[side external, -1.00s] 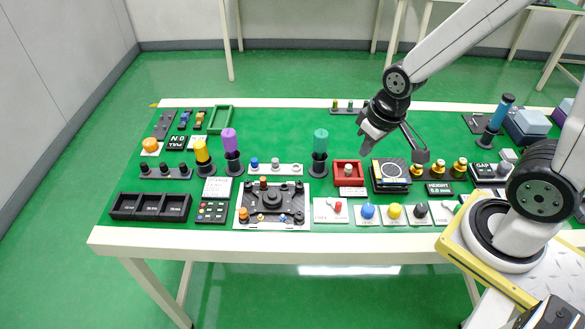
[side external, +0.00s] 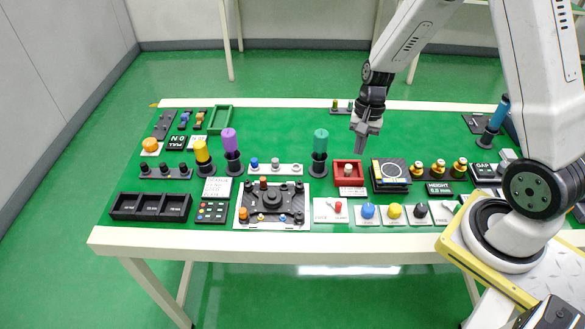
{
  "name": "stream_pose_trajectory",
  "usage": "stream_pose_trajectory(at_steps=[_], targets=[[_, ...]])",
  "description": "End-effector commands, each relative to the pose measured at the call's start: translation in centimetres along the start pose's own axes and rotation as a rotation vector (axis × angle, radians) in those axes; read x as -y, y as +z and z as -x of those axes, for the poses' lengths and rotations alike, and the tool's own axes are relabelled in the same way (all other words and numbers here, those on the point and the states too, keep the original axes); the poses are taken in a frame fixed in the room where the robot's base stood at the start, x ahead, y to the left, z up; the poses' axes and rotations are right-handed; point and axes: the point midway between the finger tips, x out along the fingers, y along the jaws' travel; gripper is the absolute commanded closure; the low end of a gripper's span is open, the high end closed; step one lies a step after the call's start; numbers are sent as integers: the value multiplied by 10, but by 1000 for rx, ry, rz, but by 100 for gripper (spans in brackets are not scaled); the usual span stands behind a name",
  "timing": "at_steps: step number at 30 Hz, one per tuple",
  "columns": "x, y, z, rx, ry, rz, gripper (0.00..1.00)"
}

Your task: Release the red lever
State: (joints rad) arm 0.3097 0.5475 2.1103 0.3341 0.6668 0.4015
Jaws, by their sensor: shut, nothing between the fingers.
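The red lever (side external: 338,206) is a small red-tipped handle on a white plate (side external: 325,216) near the front edge of the table, right of the black fixture plate. Its exact angle is too small to tell. My gripper (side external: 361,148) is shut and empty, pointing down above the board, behind the red box and well away from the lever.
Blue (side external: 368,211), yellow (side external: 394,211) and black (side external: 420,209) knobs sit right of the lever. A red box (side external: 336,172) stands behind it, with a tall teal handle (side external: 320,143) to its left. Open green surface lies at the back middle.

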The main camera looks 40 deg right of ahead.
Motion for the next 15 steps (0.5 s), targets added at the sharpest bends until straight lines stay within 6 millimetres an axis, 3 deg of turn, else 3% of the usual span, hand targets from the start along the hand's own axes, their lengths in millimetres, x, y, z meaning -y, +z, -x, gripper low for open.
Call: stream_pose_trajectory(at_steps=[6, 15], targets=[[-3, -21, -16, 83, -16, -187, 100], [-4, -30, -23, 124, -25, -274, 100]])
